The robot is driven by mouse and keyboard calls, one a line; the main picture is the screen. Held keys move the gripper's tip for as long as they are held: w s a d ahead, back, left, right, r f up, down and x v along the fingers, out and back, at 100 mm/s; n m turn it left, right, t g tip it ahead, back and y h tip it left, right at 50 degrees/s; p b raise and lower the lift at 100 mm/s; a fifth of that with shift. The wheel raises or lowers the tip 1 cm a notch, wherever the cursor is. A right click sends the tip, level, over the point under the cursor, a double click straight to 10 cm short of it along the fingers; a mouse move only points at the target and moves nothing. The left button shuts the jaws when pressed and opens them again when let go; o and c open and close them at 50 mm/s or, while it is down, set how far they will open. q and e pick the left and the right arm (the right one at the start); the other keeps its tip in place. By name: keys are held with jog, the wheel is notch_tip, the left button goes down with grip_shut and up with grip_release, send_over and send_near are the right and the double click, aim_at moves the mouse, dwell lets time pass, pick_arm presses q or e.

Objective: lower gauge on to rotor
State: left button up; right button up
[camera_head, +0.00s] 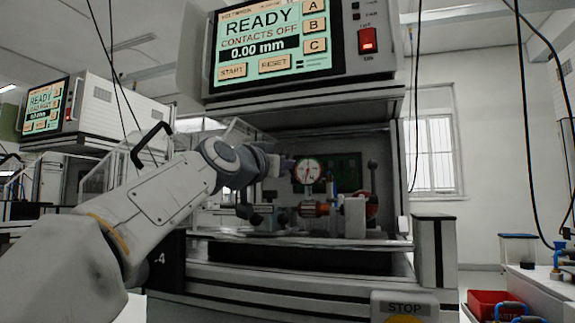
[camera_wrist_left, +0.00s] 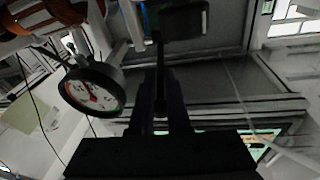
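The gauge (camera_head: 308,171) is a round white dial with a dark rim and reddish marks. In the head view it stands upright above an orange-brown cylinder, which looks like the rotor (camera_head: 312,208), with a small gap seeming to show between them. In the left wrist view the gauge (camera_wrist_left: 92,90) is left of my fingers, and part of the orange cylinder (camera_wrist_left: 22,38) shows at the top left. My left gripper (camera_head: 285,163) is just left of the gauge. In the wrist view a thin dark bar (camera_wrist_left: 159,60) runs between its fingers (camera_wrist_left: 160,108); whether they clamp it is unclear. My right gripper is out of view.
The bench's screen (camera_head: 268,38) reads READY, CONTACTS OFF and 0.00 mm. A lever with a dark knob (camera_head: 372,164) stands right of the gauge. The bench's upper housing overhangs this space. A red bin (camera_head: 495,304) is at the lower right.

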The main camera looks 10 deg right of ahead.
pick_arm(q)
jog(key=shift+o, duration=0.2)
dwell(0.3)
jog(key=shift+s+f, duration=0.1)
jog(key=shift+s, duration=0.05)
jog(key=b+v, duration=0.3)
jog(key=v, duration=0.7)
